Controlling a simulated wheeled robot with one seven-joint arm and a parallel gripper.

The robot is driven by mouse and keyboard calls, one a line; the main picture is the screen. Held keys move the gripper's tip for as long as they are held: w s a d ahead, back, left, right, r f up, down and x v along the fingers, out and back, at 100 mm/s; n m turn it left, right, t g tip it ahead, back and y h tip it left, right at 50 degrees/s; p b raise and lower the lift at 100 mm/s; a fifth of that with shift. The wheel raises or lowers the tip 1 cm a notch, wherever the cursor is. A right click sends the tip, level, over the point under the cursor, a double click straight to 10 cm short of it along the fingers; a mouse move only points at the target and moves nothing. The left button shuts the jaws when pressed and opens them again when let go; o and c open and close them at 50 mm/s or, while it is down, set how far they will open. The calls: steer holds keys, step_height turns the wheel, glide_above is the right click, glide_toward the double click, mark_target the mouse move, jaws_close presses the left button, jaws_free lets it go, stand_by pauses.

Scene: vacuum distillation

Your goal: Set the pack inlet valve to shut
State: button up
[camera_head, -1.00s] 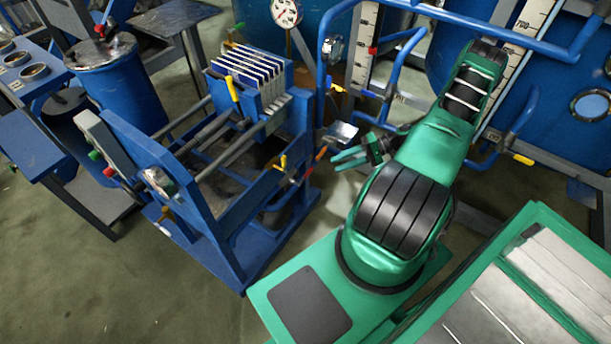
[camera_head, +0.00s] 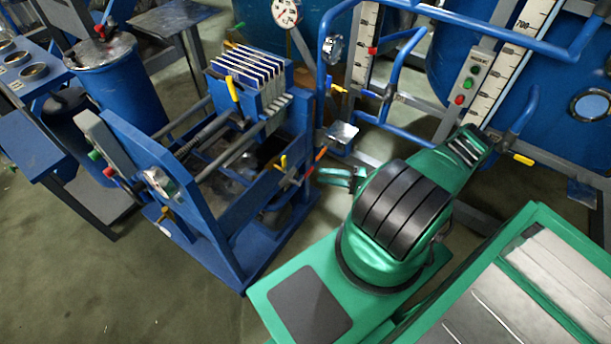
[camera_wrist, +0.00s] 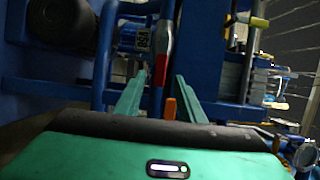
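My gripper (camera_head: 335,175) is open beside the right side of the blue plate-pack frame (camera_head: 222,215). In the wrist view its two green fingers (camera_wrist: 157,95) stand apart. A small orange lever (camera_wrist: 170,108) shows in the gap between them; I cannot tell if either finger touches it. An orange-tipped lever also shows in the head view (camera_head: 320,154), close to the fingertips. A red-banded grey lever or pipe (camera_wrist: 160,72) rises beyond the gap. A yellow valve handle (camera_head: 283,162) sits on the frame to the left. No label shows which one is the pack inlet valve.
Blue pipe rails (camera_head: 392,75) and a small metal plate (camera_head: 342,131) are close behind my gripper. A control box with red and green buttons (camera_head: 467,84) stands behind my arm. A blue drum (camera_head: 125,90) is at left. Open floor lies front left.

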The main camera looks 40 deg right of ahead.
mark_target(310, 173)
steer(key=x, duration=0.7)
steer(key=shift+s, duration=0.1)
steer(key=shift+c, duration=0.2)
